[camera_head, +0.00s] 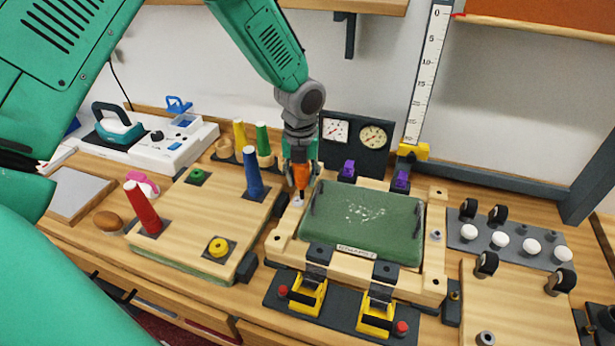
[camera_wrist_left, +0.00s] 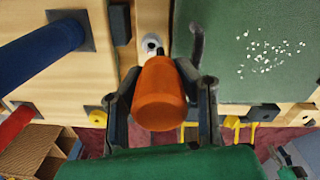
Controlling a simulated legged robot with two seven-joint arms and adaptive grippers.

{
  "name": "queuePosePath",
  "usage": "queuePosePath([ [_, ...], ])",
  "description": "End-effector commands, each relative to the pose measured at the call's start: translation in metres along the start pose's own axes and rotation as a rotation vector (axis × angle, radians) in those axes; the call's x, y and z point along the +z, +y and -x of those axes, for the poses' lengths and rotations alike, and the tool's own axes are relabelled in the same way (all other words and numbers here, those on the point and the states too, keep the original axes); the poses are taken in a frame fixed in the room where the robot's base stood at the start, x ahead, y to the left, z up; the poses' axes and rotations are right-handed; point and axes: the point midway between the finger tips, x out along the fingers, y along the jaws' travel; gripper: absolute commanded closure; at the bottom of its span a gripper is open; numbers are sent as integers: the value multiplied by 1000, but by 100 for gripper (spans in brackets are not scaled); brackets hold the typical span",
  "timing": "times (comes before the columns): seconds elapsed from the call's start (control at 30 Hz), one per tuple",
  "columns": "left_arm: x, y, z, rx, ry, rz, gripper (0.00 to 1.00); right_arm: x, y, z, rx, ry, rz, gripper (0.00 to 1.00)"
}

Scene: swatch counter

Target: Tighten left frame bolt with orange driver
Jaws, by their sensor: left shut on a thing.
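The orange driver (camera_head: 301,175) is upright in my left gripper (camera_head: 302,163), its tip pointing down. In the left wrist view the two dark fingers of the gripper (camera_wrist_left: 160,98) are closed on both sides of the orange handle (camera_wrist_left: 160,95). The left frame bolt (camera_head: 298,200) is a grey disc on the wooden frame, left of the green pad. It also shows in the wrist view (camera_wrist_left: 150,44), just beyond the handle. The tip is at or just above the bolt; contact cannot be told. A dark-and-green part at the wrist view's lower right looks like my right gripper (camera_wrist_left: 287,163).
The green pad (camera_head: 365,222) lies in the wooden frame (camera_head: 270,246), with yellow clamps (camera_head: 308,296) in front. A blue cone (camera_head: 253,176) and a peg board (camera_head: 190,232) stand close left. Two gauges (camera_head: 355,140) are behind. A grey tray (camera_head: 510,241) holds white knobs at right.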

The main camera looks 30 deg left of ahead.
Motion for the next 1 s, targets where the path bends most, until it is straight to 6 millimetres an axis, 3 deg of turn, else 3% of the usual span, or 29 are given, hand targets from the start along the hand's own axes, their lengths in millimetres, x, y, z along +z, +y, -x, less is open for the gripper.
queuePosePath([
  [0.57,-3,-2,3,12,-7,0,100,0,0,8,-1,0,2,60],
  [1.0,6,14,-5,-1,0,3,100,-1,0,12,-1,0,2,60],
])
